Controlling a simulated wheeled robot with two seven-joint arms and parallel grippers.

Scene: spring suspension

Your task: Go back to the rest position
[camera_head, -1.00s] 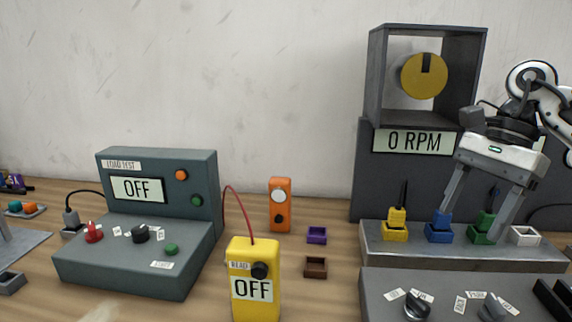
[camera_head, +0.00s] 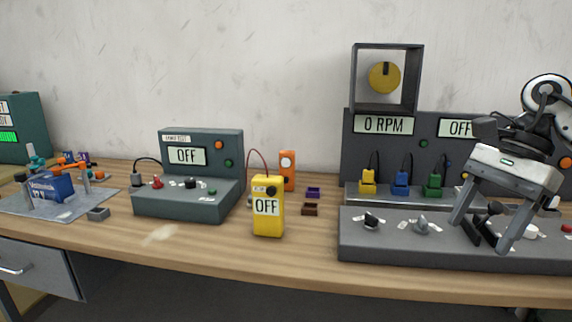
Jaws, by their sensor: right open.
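My right gripper (camera_head: 482,232) is at the right of the head view, pointing down with its two fingers spread and nothing seen between them. It hangs in front of the grey control panel (camera_head: 385,243), and its fingers cover part of the knobs and levers there. Behind it, yellow (camera_head: 368,184), blue (camera_head: 400,185) and green (camera_head: 433,187) plugs sit in their sockets on a grey ledge. My left gripper does not show.
A load test box (camera_head: 187,200) reading OFF and a yellow meter (camera_head: 268,208) reading OFF stand on the wooden table (camera_head: 300,255). An open-fronted housing with a yellow wheel (camera_head: 384,77) stands above a 0 RPM display. A blue battery (camera_head: 50,187) lies on a mat at left.

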